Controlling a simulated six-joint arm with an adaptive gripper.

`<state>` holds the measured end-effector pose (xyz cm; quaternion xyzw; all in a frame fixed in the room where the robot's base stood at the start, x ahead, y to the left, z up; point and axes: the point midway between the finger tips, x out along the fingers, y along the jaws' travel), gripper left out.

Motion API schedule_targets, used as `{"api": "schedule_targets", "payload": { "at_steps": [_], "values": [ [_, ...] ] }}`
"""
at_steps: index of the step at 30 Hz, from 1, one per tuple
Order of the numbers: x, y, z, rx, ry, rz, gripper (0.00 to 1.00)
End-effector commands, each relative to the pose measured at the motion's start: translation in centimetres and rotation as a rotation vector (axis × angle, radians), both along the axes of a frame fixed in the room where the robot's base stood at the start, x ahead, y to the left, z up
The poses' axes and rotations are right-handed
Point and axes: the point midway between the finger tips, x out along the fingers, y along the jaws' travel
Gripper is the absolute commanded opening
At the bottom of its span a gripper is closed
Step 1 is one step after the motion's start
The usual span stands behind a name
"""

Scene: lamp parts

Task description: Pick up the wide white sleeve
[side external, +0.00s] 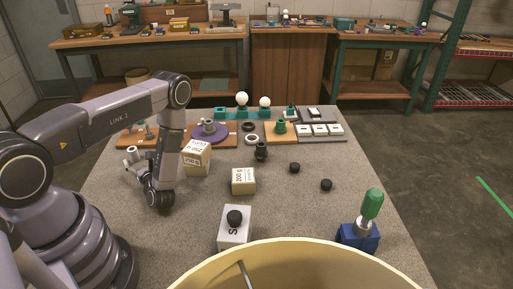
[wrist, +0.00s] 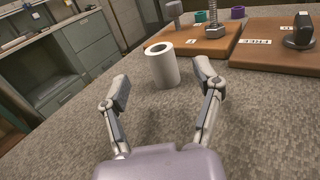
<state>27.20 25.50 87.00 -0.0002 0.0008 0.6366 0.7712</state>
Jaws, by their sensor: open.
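The wide white sleeve (wrist: 162,66) stands upright on the grey table in the wrist view, its open top showing a dark bore. In the side external view it is small, at the left of the table (side external: 131,154). My gripper (wrist: 161,86) is open, with one finger to the left and one to the right in the wrist view. The sleeve is ahead, between and slightly beyond the fingertips, and nothing is held. In the side external view my gripper (side external: 140,174) is low over the table beside the sleeve, and its fingers are partly hard to make out.
A wooden board (wrist: 207,39) with a bolt and a spring-like post stands behind the sleeve, with another board (wrist: 272,57) to the right. Marked blocks (side external: 243,181) and a purple disc (side external: 208,135) are right of my arm. A large yellow bin (side external: 300,262) fills the front.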

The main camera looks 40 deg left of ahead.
Motion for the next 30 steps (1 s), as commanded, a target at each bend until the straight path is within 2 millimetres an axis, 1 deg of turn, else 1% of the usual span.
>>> {"api": "schedule_targets", "payload": {
  "at_steps": [9,13,19,20,30],
  "values": [
    [0.8,4.7,0.1,0.001,-0.003,0.005,0.66],
    [1.0,5.6,0.1,0.002,-0.001,0.002,0.66],
    [1.1,5.6,0.1,0.002,-0.001,0.0,0.66],
    [1.1,5.6,0.1,0.002,-0.001,0.0,0.65],
    [1.1,5.6,0.1,0.002,-0.001,0.0,0.2]
  ]
}}
